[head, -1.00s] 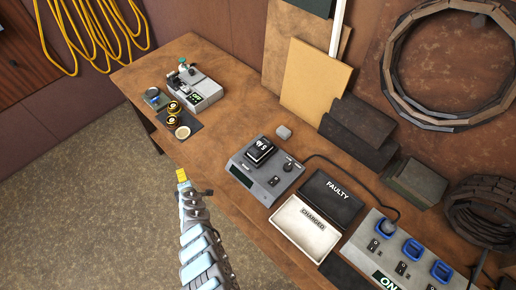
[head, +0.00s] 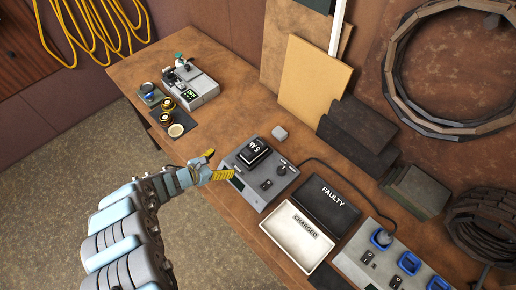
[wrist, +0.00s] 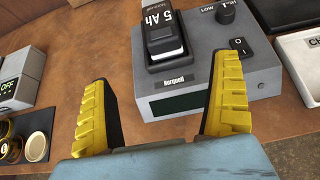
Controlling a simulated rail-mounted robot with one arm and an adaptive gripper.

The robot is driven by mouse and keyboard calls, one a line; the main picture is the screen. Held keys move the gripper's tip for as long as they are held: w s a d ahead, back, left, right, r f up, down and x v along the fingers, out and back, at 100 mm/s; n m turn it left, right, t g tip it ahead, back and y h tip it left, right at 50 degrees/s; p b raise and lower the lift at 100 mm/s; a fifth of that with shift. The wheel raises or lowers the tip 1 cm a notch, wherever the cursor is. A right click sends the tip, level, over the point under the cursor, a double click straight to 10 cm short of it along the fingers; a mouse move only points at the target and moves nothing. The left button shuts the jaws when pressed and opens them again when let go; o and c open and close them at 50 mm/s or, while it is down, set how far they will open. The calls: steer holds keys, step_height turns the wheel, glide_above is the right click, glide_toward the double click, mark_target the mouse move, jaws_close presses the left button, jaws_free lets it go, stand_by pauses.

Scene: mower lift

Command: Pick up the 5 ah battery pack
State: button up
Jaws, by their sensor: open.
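The 5 Ah battery pack (head: 255,149) is a black block with a white-lettered top. It sits on top of a grey charger-like device (head: 281,177). In the wrist view the pack (wrist: 164,37) shows beyond my fingertips, upper centre, on the grey device (wrist: 185,89). My gripper (head: 214,166) is at the left front edge of the device, with its yellow fingers apart. In the wrist view my open gripper (wrist: 165,100) has nothing between its fingers except a view of the device's front face and dark display.
A white CHARGED tray (head: 283,240) and a black FAULTY tray (head: 330,201) lie right of the device. A power strip with blue sockets (head: 409,262) is beyond. Another device reading OFF (head: 201,93) and small round items (head: 176,130) stand at the left.

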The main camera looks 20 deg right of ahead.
steer(key=b, duration=0.2)
glide_toward(252, 149)
steer(key=shift+f+x, duration=0.15)
steer(key=shift+x, duration=1.45)
steer(key=shift+f+x, duration=0.15)
steer(key=shift+x, duration=1.45)
steer(key=shift+b+x, duration=1)
steer(key=shift+x, duration=1.25)
steer(key=shift+w+d+r, duration=0.1)
steer(key=shift+r, duration=0.1)
steer(key=c, duration=1.4)
steer(key=shift+o, duration=0.2)
steer(key=shift+r, duration=0.1)
